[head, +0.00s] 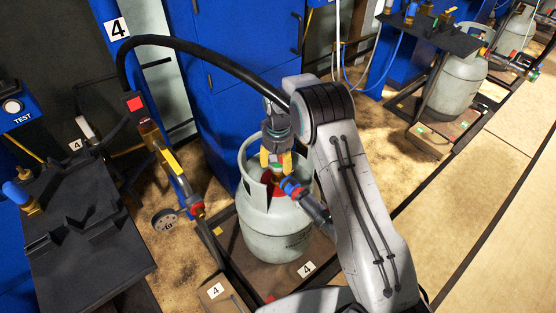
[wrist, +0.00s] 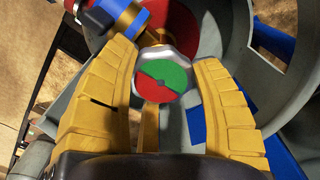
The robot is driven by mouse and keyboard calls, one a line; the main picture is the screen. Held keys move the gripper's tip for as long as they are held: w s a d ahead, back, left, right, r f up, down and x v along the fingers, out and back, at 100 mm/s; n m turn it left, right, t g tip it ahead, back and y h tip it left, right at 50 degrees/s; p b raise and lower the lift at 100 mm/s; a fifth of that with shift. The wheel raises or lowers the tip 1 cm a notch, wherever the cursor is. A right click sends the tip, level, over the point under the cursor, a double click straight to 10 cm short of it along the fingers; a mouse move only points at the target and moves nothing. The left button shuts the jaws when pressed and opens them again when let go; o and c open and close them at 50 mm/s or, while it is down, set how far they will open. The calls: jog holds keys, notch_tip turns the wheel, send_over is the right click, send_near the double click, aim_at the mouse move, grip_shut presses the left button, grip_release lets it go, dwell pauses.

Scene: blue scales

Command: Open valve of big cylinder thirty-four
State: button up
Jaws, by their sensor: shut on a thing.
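A big grey-green cylinder (head: 275,235) stands upright on a low platform beside a "4" label, in the middle of the head view. I cannot read a thirty-four on it. My gripper (head: 275,161) points down inside the cylinder's collar, over its valve. In the wrist view its yellow fingers (wrist: 165,75) sit on both sides of the valve knob (wrist: 163,79), a silver knob with a half-green, half-red face. They are shut on it. A blue and brass fitting (wrist: 122,20) is at the valve's side. The head view hides most of the knob.
A dark bench (head: 85,235) stands at the left. A black hose (head: 205,48) arches behind the cylinder from a red-marked fitting (head: 134,103). Blue cabinets (head: 235,75) stand behind. Another cylinder (head: 458,85) is at the upper right. The floor at right (head: 490,220) is clear.

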jog(key=n, duration=0.4)
jog(key=shift+s+a+f, duration=0.1)
jog(key=shift+s+f, duration=0.05)
jog(key=shift+s, duration=0.15)
jog(key=n, duration=0.4)
jog(key=shift+p, duration=0.35)
jog(key=n, duration=0.4)
jog(key=shift+d+n, duration=0.25)
jog(key=shift+n, duration=0.05)
jog(key=shift+w+d+n, duration=0.1)
jog(key=shift+d+n, duration=0.05)
jog(key=shift+n, duration=1.35)
jog(key=o, duration=0.9)
jog(key=shift+w+d, duration=0.1)
jog(key=shift+d, duration=0.05)
jog(key=shift+o, duration=1.4)
jog(key=shift+w, duration=0.1)
